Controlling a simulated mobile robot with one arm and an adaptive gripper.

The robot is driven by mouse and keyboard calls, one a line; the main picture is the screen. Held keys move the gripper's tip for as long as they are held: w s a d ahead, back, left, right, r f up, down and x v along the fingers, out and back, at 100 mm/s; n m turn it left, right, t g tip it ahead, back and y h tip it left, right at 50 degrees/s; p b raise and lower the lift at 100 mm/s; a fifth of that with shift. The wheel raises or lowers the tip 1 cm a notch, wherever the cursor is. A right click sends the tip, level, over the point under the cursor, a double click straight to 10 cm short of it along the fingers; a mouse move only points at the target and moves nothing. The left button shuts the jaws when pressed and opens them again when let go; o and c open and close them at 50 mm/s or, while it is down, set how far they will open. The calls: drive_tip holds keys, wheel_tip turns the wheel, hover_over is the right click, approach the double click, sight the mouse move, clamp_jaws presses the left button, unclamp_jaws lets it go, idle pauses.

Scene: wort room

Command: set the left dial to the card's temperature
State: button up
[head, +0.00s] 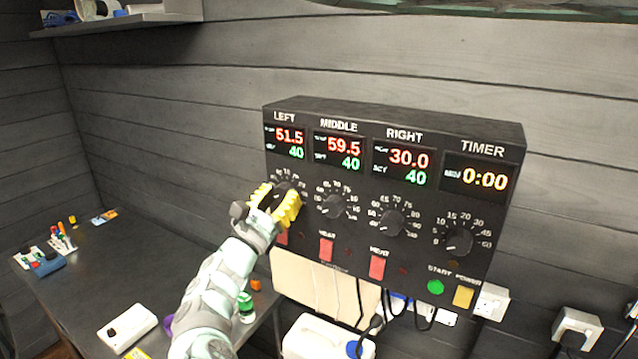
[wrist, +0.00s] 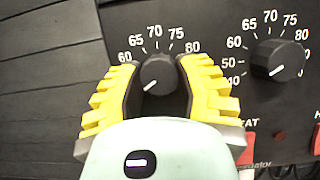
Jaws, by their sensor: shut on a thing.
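The left dial (wrist: 158,73) is a black knob with a white pointer line toward the lower left, below the 60 mark, in the wrist view. My gripper (wrist: 158,80) is shut on it, with a yellow ribbed finger on each side. In the head view my gripper (head: 276,203) covers most of that dial. The control box (head: 350,120) hangs on the wall. Its left display (head: 285,142) reads 51.5 in red and 40 in green. I cannot make out a card with a readable temperature.
The middle dial (head: 332,206), right dial (head: 391,222) and timer dial (head: 459,243) sit to the right. Red heat switches (head: 327,249) are just below the dials. The dark table (head: 90,275) holds a white device (head: 127,328) and small items.

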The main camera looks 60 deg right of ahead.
drive_tip(key=shift+m+b, duration=0.3)
drive_tip(key=shift+m, duration=0.1)
clamp_jaws()
